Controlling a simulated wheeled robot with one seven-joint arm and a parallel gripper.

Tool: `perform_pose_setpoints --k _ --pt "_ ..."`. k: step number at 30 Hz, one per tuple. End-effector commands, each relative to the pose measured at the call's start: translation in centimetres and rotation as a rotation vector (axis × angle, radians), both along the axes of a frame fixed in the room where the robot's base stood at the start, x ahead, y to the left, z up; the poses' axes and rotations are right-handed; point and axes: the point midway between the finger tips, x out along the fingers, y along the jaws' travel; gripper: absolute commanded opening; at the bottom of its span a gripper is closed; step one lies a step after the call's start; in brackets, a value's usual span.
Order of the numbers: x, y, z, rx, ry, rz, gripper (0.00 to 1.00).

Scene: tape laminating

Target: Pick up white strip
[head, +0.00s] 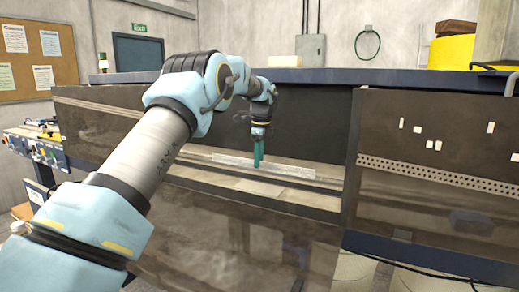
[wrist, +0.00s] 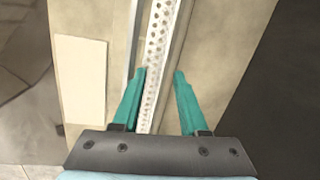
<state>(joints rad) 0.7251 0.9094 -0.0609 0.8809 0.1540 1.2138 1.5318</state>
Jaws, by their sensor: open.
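The white strip (head: 285,168) is long, narrow and pale, and lies along the channel of the dark machine in the head view. In the wrist view the white strip (wrist: 156,50) shows rows of holes and runs from the top edge down between my fingers, closer to the left one. My gripper (head: 258,155) points down at the strip. In the wrist view my gripper (wrist: 161,72) has its two green fingers apart with nothing held. I cannot tell how far the fingertips are above the strip. The strip's lower end is hidden behind the gripper body.
A pale flat rectangle (wrist: 81,80) lies left of the strip in the wrist view. A dark panel (head: 440,150) with a perforated rail stands at the right. A dark blue ledge (head: 330,76) runs behind the channel.

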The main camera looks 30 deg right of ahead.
Motion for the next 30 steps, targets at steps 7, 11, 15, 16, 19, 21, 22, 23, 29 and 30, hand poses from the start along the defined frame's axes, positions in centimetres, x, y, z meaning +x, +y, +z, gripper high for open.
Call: perform_pose_setpoints --k 7,11,15,16,19,21,22,23,29,30 --pt "0.03 0.01 -0.16 0.0 0.0 0.0 0.43" --pt "0.02 0.01 -0.15 0.0 0.0 0.0 0.33" --pt "0.02 0.01 -0.14 0.0 0.0 0.0 0.17" --pt "0.02 0.01 -0.13 0.0 0.0 0.0 0.14" --pt "0.02 0.01 -0.13 0.0 0.0 0.0 0.02" --pt "0.02 0.01 -0.13 0.0 0.0 0.0 0.0" --pt "0.02 0.01 -0.13 0.0 0.0 0.0 0.0" --pt "0.02 0.0 -0.14 0.0 0.0 0.0 0.0" --pt "0.01 0.02 -0.2 0.001 0.001 0.0 0.0" --pt "0.01 0.02 -0.22 0.001 0.001 0.0 0.0"
